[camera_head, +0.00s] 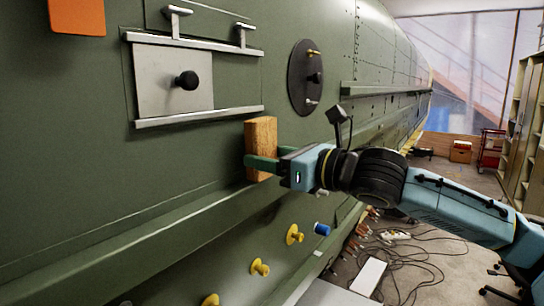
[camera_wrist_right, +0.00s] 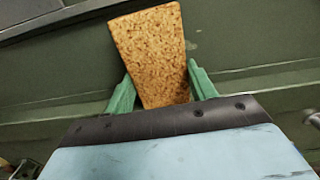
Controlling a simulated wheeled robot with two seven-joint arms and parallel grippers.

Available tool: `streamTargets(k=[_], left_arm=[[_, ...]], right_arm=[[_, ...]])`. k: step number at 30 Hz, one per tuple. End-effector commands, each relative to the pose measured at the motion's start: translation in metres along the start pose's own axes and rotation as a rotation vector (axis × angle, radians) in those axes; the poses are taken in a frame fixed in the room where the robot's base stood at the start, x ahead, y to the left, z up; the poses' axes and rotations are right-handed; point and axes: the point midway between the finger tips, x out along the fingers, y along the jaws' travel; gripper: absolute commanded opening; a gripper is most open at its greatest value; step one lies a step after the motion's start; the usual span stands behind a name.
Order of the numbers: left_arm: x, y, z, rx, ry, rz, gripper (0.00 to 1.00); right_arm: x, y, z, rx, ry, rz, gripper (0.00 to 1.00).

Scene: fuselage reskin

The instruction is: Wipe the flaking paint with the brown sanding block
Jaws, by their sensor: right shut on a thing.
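The brown sanding block (camera_head: 261,135) is upright in my right gripper (camera_head: 262,165), against or just in front of the green fuselage side (camera_head: 225,165). I cannot tell if it touches the skin. In the right wrist view the speckled block (camera_wrist_right: 150,52) sits between the two green fingers of the right gripper (camera_wrist_right: 158,85), which are shut on its lower part. A small pale mark (camera_wrist_right: 191,46) shows on the green skin just right of the block; I cannot tell if it is flaking paint. No clear flaking patch shows in the head view. My left gripper is out of view.
A grey sliding panel with a black knob (camera_head: 186,80) is left of the block. A dark oval plate (camera_head: 305,78) is to its right. A ledge (camera_head: 150,225) runs below, with several yellow knobs (camera_head: 260,268) under it. Cables (camera_head: 400,255) litter the floor.

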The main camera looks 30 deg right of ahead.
Motion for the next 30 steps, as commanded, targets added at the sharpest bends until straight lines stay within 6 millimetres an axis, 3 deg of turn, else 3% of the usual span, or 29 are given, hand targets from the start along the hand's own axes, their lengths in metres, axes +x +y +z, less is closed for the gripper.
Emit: streamTargets(k=[25, 30], left_arm=[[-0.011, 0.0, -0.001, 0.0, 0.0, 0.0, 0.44], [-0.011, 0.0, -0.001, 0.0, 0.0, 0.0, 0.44]], right_arm=[[0.016, 0.0, 0.001, -0.002, 0.0, 0.0, 0.38], [0.016, -0.008, 0.0, -0.002, 0.002, -0.001, 0.38]])
